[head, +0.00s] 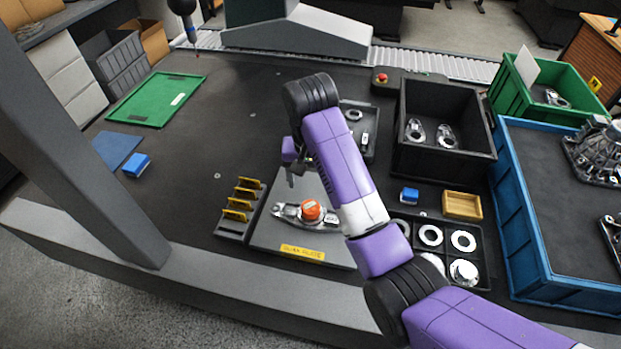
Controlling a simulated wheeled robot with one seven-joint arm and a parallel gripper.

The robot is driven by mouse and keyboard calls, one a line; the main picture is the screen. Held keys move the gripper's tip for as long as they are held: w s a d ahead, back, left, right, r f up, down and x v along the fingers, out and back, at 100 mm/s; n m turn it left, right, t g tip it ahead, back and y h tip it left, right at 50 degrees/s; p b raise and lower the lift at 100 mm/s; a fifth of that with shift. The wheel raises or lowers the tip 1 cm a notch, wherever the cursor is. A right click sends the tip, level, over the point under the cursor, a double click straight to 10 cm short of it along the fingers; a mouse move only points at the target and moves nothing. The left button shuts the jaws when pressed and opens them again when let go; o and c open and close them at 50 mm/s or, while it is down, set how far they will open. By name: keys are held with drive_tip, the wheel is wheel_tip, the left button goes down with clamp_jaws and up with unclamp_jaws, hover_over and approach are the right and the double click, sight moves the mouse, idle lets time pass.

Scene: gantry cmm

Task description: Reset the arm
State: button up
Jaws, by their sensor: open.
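My purple and black arm reaches in from the lower right of the head view and bends down over the grey plate (272,233). My gripper (298,170) is partly hidden behind the arm, above the back part of the plate. Its fingers are small here, and I see nothing held in them. A metal part with an orange cap (311,209) sits on the plate, in front of and below my gripper and apart from it.
A rack with yellow dividers (239,205) stands left of the plate. Right of the arm are a black bin (450,95), a ring tray (447,238), a wooden box (462,205) and a blue crate (530,250). A grey post (85,150) rises at left. The table's left middle is mostly clear.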

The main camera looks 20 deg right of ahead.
idle(0.3)
drive_tip(key=w+r+n+t, duration=0.2)
drive_tip(key=w+r+t, duration=0.2)
drive_tip(key=w+t, duration=0.4)
drive_tip(key=s+r+n+t, duration=0.1)
drive_tip(key=s+n+t, duration=0.2)
drive_tip(key=s, duration=4.7)
drive_tip(key=shift+d+r+t+y, duration=0.3)
drive_tip(key=shift+d+t, duration=0.05)
drive_tip(key=shift+t, duration=0.95)
drive_tip(key=shift+s, duration=0.1)
